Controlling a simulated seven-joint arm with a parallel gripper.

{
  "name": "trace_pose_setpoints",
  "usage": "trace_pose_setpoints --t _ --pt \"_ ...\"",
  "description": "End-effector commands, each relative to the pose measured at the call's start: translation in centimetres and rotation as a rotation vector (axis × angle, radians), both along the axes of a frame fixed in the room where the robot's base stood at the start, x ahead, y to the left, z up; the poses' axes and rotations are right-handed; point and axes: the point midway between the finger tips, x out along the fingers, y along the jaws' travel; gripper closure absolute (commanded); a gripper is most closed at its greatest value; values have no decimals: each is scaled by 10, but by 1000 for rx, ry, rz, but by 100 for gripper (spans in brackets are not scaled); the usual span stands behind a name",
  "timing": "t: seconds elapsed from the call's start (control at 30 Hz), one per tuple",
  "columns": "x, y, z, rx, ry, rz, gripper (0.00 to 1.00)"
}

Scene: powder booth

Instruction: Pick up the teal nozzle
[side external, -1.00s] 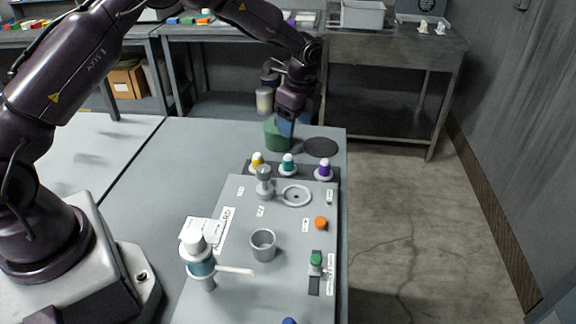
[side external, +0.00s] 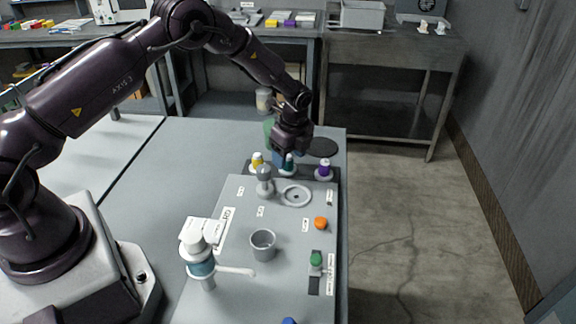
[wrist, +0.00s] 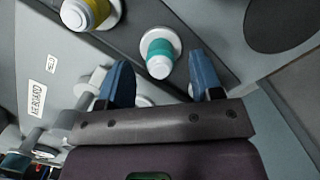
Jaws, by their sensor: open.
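The teal nozzle (side external: 289,163) stands upright in the middle of a dark rack, between the yellow nozzle (side external: 257,160) and the purple nozzle (side external: 324,169). In the side view my gripper (side external: 284,160) is just above and beside it, partly covering it. In the wrist view the teal nozzle (wrist: 159,54), with its white tip, lies ahead of and between the two blue fingers of my gripper (wrist: 162,78). The fingers are open and apart from it. The yellow nozzle also shows in the wrist view (wrist: 82,12).
A grey board in front of the rack holds a grey knobbed post (side external: 265,182), a ring (side external: 295,195), a grey cup (side external: 263,245), an orange knob (side external: 321,223) and a green-topped valve (side external: 316,262). A green container (side external: 268,130) and a dark disc (side external: 322,147) lie behind the rack.

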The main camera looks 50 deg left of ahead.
Motion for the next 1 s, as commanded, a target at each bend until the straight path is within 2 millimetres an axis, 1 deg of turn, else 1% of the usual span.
trace_pose_setpoints --t 0.03,0.13,0.4,0.47,0.5,0.57,0.6,0.63,0.67,1.0 --pt "0 1 -8 0 1 0 40" --pt "0 3 -17 0 0 -1 40" --pt "0 3 -20 -1 -3 -1 40" --pt "0 3 -19 -1 -2 -1 54" --pt "0 3 -19 -1 -2 -1 63" --pt "0 3 -19 -1 -2 -1 77" --pt "0 3 -19 -1 -2 -1 86" --pt "0 3 -19 -1 -2 -1 93" --pt "0 3 -19 -1 -2 -1 94" --pt "0 3 -16 -1 -3 -1 95"
